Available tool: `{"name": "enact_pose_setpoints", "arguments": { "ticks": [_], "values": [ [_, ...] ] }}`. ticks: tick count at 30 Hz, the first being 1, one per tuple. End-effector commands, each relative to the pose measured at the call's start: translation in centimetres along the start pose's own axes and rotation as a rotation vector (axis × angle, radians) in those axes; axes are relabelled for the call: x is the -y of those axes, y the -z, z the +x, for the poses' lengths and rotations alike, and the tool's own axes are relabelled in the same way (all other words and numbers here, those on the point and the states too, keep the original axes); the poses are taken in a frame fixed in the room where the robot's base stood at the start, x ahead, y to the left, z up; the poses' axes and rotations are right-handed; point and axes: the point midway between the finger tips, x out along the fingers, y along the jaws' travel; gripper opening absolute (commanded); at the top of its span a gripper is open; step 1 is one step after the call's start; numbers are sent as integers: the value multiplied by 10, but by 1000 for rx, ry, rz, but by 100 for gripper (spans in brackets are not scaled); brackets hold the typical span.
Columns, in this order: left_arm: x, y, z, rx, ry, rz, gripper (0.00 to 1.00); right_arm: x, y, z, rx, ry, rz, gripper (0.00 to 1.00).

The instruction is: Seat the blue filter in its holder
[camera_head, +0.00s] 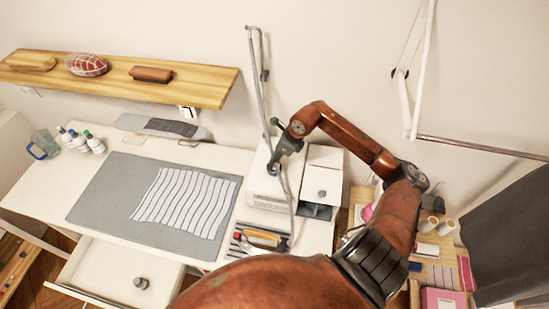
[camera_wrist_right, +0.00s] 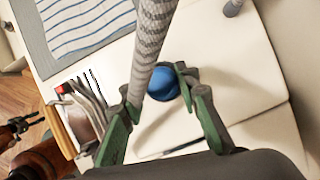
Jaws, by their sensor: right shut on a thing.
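The blue filter (camera_wrist_right: 163,83) shows as a rounded blue piece between the green fingertips of my right gripper (camera_wrist_right: 160,84) in the right wrist view. The gripper is shut on it, over the white machine (camera_wrist_right: 240,85). In the head view my right gripper (camera_head: 275,165) is small, low at the machine's left part (camera_head: 262,192), and the filter is barely visible there. A grey hose hides part of the grip. I cannot make out the holder clearly, nor whether the filter touches it. A dark arm end, likely my left gripper (camera_wrist_right: 22,126), shows at the left edge of the wrist view.
The grey hose (camera_head: 260,100) hangs beside my gripper and crosses the machine. A dark opening (camera_head: 316,211) is in the machine's front right. A tool tray (camera_head: 262,238) lies in front. Striped cloth (camera_head: 190,200) lies on a grey mat (camera_head: 105,195) to the left.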

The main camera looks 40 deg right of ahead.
Motion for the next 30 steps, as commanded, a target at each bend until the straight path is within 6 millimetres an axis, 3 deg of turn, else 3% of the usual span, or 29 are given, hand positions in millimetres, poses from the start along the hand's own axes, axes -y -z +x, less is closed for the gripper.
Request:
{"name": "enact_pose_setpoints", "arguments": {
  "ticks": [4, 5, 8, 17, 30],
  "values": [
    [0, 0, 3, 0, 0, 0, 40, 0, 2, 3, 0, 0, 0, 4],
    [0, 0, 3, 0, 0, 0, 40, 0, 2, 3, 0, 0, 0, 30],
    [0, 0, 2, 0, 0, 0, 40, 0, 1, 3, 0, 0, 0, 37],
    [0, 0, 1, 0, 0, 0, 40, 0, 1, 1, -1, 0, 0, 37],
    [1, 2, -14, -1, 0, 0, 40, 0, 1, -32, -1, 1, -1, 37]
  ]
}}
